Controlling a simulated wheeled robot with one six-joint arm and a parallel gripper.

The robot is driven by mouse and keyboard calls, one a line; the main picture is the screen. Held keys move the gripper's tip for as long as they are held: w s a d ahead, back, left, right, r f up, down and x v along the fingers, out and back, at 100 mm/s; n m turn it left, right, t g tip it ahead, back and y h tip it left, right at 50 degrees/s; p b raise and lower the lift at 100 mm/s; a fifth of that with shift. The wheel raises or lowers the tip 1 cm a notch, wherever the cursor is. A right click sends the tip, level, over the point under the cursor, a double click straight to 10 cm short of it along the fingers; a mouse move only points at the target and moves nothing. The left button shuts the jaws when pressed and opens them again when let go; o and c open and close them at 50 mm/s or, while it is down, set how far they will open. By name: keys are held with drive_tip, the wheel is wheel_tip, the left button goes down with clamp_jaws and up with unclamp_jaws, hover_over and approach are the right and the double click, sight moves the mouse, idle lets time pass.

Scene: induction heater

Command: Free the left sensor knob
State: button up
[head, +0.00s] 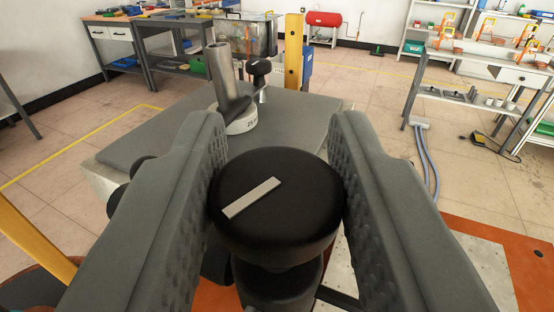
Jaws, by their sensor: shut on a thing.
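A round black knob (290,232) with a light grey bar mark on its top sits close in front, on a dark stem. The bar runs slantwise, from lower left to upper right. My gripper (278,195) has its two grey ribbed fingers on the left and right sides of the knob, shut on it. The lower part of the stem is in shade and partly hidden by the knob.
Beyond the knob is a grey machine top (290,112) with a tilted metal cylinder (222,75) on a pale round base and a smaller black knob (259,68). A yellow post (294,52) stands behind. Shelves and workbenches line the room; open tiled floor lies between.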

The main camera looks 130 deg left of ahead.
drive_tip(key=shift+n+g+h, duration=0.6)
drive_tip(key=shift+g, duration=0.2)
drive_tip(key=o, duration=1)
drive_tip(key=shift+a, duration=0.15)
drive_tip(key=shift+c, duration=0.2)
